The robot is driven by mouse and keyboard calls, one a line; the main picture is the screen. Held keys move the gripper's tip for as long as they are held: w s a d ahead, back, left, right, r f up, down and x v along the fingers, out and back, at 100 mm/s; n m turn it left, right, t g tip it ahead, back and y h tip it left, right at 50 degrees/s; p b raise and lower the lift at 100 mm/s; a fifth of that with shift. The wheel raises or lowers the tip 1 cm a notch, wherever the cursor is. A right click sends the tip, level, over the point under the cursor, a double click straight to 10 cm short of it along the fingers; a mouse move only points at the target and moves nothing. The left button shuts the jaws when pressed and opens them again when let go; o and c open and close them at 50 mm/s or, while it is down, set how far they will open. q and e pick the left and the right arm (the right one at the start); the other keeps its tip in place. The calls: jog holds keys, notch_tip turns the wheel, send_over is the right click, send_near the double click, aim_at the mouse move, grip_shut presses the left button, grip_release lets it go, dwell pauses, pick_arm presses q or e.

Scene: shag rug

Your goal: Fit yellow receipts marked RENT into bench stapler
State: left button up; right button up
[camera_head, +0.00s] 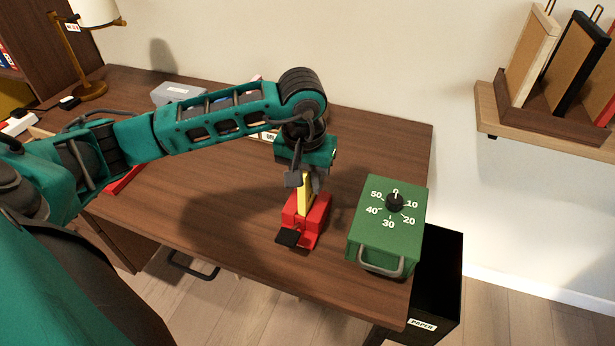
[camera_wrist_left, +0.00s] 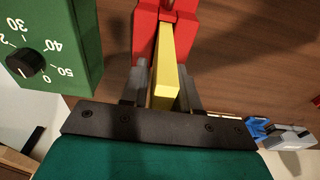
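The yellow receipts (camera_head: 305,200) are a thin upright block; no RENT mark is readable. My left gripper (camera_head: 304,180) points down over the desk and is shut on them, one finger on each side in the left wrist view (camera_wrist_left: 165,80). The red bench stapler (camera_head: 320,214), with a black front pad (camera_head: 290,238), stands near the desk's front edge. The receipts' lower end is at the stapler's red jaws, also seen in the wrist view as the stapler (camera_wrist_left: 146,22). How deep they sit is hidden. My right gripper is in neither view.
A green timer box (camera_head: 372,234) stands close right of the stapler. A black bin (camera_head: 440,280) marked PAPER is on the floor. A grey box (camera_head: 178,92) and lamp (camera_head: 95,12) are at the back left. The desk (camera_head: 205,200) left of the stapler is clear.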

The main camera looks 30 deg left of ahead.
pick_arm(q)
jog(key=shift+o, duration=1.3)
jog(key=shift+r, duration=0.1)
jog(key=shift+r+p, duration=0.25)
jog(key=shift+p, duration=0.1)
jog(key=r, duration=0.4)
jog(key=s+r, duration=0.1)
jog(key=r, duration=0.6)
jog(key=shift+s+d+r, duration=0.2)
jog(key=shift+s+r, duration=0.05)
jog(key=shift+r, duration=0.1)
